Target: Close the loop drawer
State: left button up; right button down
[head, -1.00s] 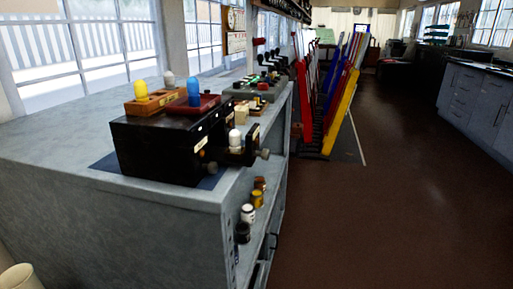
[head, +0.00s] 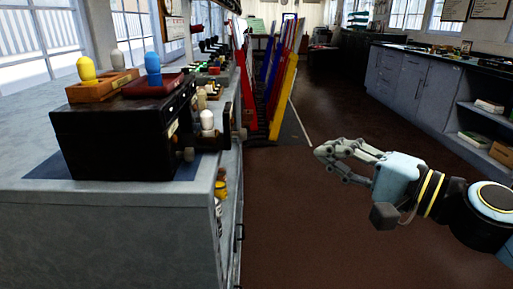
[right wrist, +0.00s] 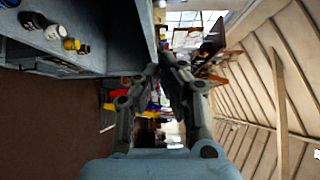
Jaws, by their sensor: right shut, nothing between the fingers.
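A black box (head: 110,142) stands on the grey bench at the left. On its right side a small black drawer (head: 212,138) sticks out, with a white peg (head: 207,120) in it and a round knob (head: 188,154) near it. I cannot read which label it bears. My right gripper (head: 324,154) is shut and empty, held over the floor to the right of the bench, well apart from the drawer. In the right wrist view its fingers (right wrist: 161,72) meet in front of the camera. My left gripper is not in view.
The grey bench (head: 110,235) has a shelf with small jars (head: 221,188) below its right edge. On the box are a wooden tray (head: 101,85) with a yellow peg and a blue peg (head: 153,68). Coloured levers (head: 270,80) stand farther back. The brown floor between is clear.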

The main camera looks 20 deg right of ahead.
aim_at(242, 139)
jog(key=s+a+p+x, duration=0.1)
jog(key=p+x, duration=0.3)
jog(key=x, duration=0.8)
jog(key=shift+w+a+f+p, duration=0.15)
jog(key=shift+a+f+p, duration=0.25)
jog(key=shift+a, duration=0.35)
jog(key=a, duration=0.2)
jog(key=w+a, duration=0.1)
jog(key=a, duration=0.1)
jog(key=shift+w+a+r, duration=0.1)
jog(key=shift+w+a, duration=0.05)
jog(key=shift+a, duration=0.1)
jog(key=shift+d, duration=0.1)
